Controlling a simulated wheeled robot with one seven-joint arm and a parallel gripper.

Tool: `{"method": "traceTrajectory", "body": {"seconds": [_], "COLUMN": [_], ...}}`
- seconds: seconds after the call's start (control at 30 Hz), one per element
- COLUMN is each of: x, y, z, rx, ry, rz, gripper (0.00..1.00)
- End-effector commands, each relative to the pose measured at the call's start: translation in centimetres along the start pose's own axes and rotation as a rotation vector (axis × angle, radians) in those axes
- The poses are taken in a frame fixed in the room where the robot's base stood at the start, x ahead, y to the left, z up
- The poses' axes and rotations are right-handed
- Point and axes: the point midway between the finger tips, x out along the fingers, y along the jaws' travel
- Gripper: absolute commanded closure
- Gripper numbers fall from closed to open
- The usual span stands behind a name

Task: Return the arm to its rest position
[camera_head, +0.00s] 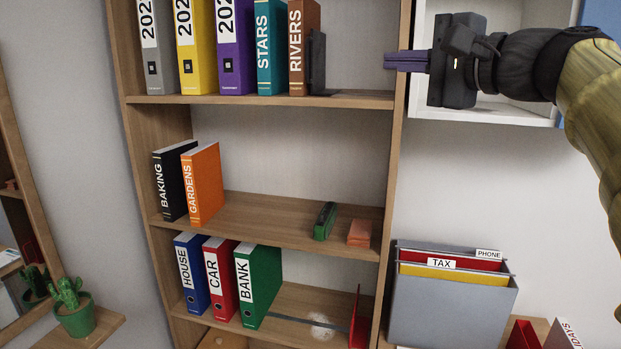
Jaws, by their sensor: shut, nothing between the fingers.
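My gripper (388,62) is at the upper right in the head view, at the end of my raised arm, which comes in from the right edge. Its fingers point left and lie together, with nothing held. The fingertips show in front of the right upright of the wooden bookcase (397,140), level with the upper shelf's binders. I cannot tell how far they are from the upright.
The bookcase holds several binders, with an orange GARDENS binder (203,185) on the middle shelf. A white wall cabinet (490,112) is behind my gripper. A grey file box (450,310) stands below right. A potted cactus (75,308) is at lower left.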

Motion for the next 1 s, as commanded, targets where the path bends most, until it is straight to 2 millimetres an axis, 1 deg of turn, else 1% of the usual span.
{"method": "traceTrajectory", "body": {"seconds": [0.1,0.27,0.37,0.47,0.57,0.67,0.77,0.87,0.9,0.97,1.0], "x": [0.1,0.8,1.2,1.6,2.0,2.4,2.7,2.5,2.3,1.8,1.4], "y": [0.2,2.6,4.3,6.4,8.9,12.0,15.9,21.4,23.8,27.5,30.0], "z": [0.0,-0.8,-1.4,-1.9,-2.5,-3.0,-3.5,-3.8,-3.8,-3.7,-3.4], "rx": [0.002,0.009,0.011,0.013,0.013,0.008,-0.004,-0.03,-0.046,-0.08,-0.103], "ry": [-0.001,0.021,0.037,0.054,0.07,0.088,0.104,0.117,0.12,0.116,0.109], "rz": [0.004,0.059,0.096,0.143,0.201,0.271,0.364,0.493,0.553,0.646,0.707], "gripper": [1.0,1.0,1.0,1.0,1.0,1.0,1.0,1.0,1.0,1.0,1.0]}}
